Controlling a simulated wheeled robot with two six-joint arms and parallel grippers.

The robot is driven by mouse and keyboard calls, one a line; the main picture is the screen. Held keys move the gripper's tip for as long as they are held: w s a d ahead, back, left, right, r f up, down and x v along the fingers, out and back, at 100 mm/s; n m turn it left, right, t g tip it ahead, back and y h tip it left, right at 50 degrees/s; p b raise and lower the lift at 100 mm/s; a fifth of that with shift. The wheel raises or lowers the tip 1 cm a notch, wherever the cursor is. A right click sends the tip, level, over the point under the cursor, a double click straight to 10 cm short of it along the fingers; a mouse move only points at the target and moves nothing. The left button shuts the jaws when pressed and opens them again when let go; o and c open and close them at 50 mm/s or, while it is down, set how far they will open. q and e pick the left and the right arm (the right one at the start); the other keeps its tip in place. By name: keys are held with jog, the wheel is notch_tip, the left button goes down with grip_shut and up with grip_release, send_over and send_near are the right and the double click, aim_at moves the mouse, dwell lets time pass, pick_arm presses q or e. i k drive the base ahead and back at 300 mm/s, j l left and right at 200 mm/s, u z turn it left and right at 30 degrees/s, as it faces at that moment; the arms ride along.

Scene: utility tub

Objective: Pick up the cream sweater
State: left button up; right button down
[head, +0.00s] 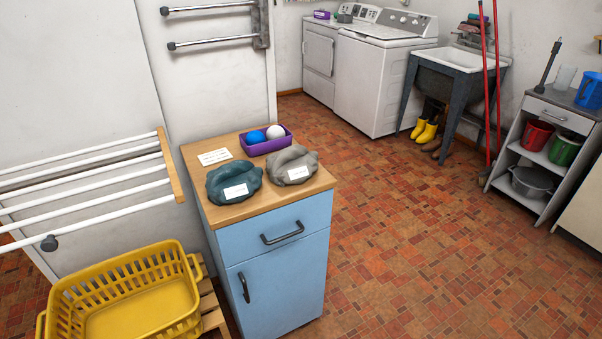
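Two bundled cloth items lie side by side on the wooden top of a blue cabinet (272,240). The right one is a grey-beige bundle (300,160) with a white label on it, and it is the nearest in colour to a cream sweater. I cannot tell for sure that it is a sweater, and the label is too small to read. The left one is a dark teal bundle (222,180), also with a white label. Neither of my grippers is in view.
A purple tray (268,148) with a blue ball and a white ball sits behind the bundles, beside a white card (214,157). A yellow basket (130,290) and a white drying rack (90,180) stand left.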

aim_at(295, 164)
jog(key=i+l+u, duration=0.2)
jog(key=u, duration=0.3)
jog(key=i+l+u, duration=0.15)
jog(key=u, duration=0.3)
jog(key=l+u, duration=0.5)
jog(key=i+j, duration=0.05)
